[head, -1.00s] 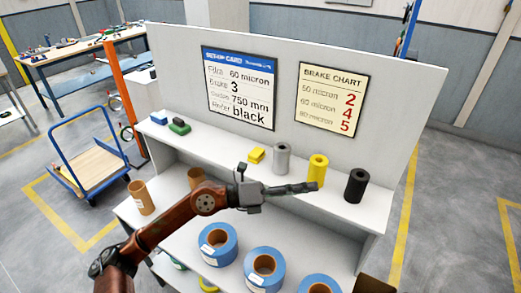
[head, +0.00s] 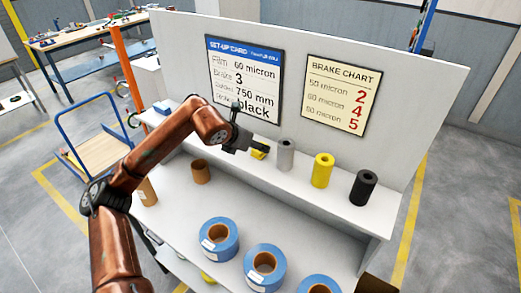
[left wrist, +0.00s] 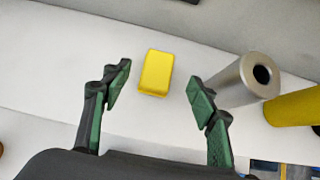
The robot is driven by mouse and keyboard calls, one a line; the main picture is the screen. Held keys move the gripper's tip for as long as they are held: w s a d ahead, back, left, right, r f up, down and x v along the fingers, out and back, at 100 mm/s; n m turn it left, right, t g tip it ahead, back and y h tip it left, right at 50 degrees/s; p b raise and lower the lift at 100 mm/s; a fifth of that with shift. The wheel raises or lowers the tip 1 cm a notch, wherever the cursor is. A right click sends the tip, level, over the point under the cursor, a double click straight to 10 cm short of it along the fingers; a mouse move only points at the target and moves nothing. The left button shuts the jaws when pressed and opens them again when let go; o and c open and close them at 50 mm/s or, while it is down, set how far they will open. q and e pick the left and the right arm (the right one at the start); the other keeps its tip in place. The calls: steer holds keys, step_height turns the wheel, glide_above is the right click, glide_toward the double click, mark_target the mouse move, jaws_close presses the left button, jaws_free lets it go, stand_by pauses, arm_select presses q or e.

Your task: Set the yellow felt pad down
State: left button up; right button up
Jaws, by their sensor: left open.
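The yellow felt pad (left wrist: 156,72) lies flat on the white upper shelf, ahead of the fingertips of my left gripper (left wrist: 157,85) in the left wrist view. That gripper is open and empty, its green-lined fingers spread to either side of the pad's line. In the head view the pad (head: 259,153) is partly hidden by my left gripper (head: 262,146), which hovers close to it. My right gripper is not in view.
Right of the pad stand a grey roller (head: 286,155), a yellow roller (head: 322,171) and a black roller (head: 363,187). Blue film rolls (head: 219,238) and brown cores (head: 201,172) are on the lower surface. The upright back panel (head: 420,85) rises behind the shelf.

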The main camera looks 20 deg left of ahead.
arm_select(q)
steer(key=x, duration=0.4)
steer(key=shift+a+f+p, duration=0.1)
steer(key=shift+f+p, duration=0.2)
steer(key=shift+p, duration=0.1)
steer(key=shift+s, duration=0.1)
steer(key=shift+c, duration=0.7)
steer(key=c, duration=1.2)
steer(key=shift+o, duration=0.2)
steer(key=shift+r, duration=0.1)
